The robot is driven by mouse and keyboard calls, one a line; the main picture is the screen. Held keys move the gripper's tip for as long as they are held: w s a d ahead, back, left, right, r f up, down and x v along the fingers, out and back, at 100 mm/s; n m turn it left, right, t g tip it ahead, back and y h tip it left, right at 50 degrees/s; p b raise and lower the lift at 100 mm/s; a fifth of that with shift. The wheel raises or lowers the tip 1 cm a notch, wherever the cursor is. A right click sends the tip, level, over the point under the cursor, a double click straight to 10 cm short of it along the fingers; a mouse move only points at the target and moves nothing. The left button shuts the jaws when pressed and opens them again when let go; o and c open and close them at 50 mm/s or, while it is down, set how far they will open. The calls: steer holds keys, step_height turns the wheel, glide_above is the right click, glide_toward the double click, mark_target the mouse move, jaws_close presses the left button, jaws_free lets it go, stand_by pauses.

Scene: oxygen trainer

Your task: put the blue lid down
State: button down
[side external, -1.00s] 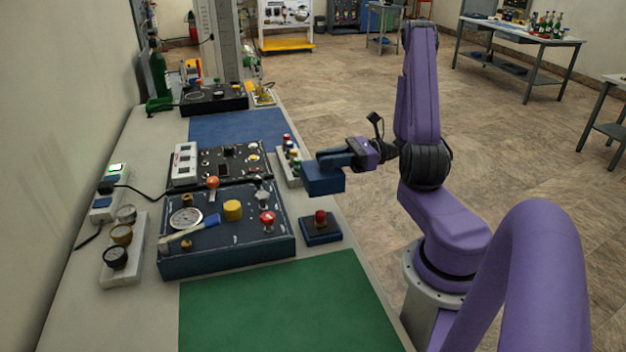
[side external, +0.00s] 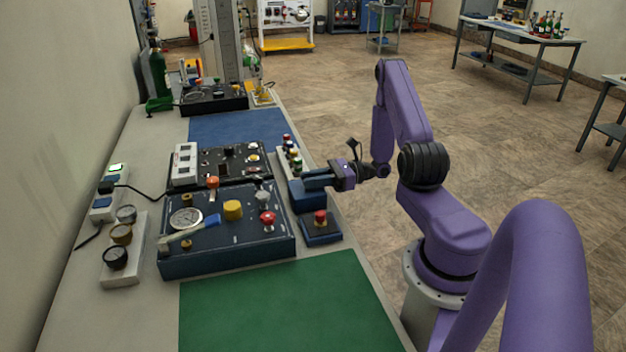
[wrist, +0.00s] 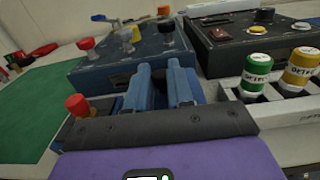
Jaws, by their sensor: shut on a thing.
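The blue lid (side external: 305,199) is a dark blue box-like piece at the bench's right edge, right of the black panel and just behind the small red-button box (side external: 320,229). My gripper (side external: 309,181) is shut on its upper part, reaching in from the right. The lid looks low, at about bench height; I cannot tell whether it touches the bench top. In the wrist view, the two blue fingers (wrist: 166,88) stand close together and hide much of the lid.
The large blue panel (side external: 240,243) with knobs and a gauge is close on the left. A white rack (side external: 290,160) of coloured-top cylinders stands just behind the lid. The green mat (side external: 285,312) in front and the blue mat (side external: 237,130) farther back are clear.

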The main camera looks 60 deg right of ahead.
steer(key=shift+f, duration=0.1)
steer(key=c, duration=1)
jaws_free()
steer(key=shift+f, duration=0.1)
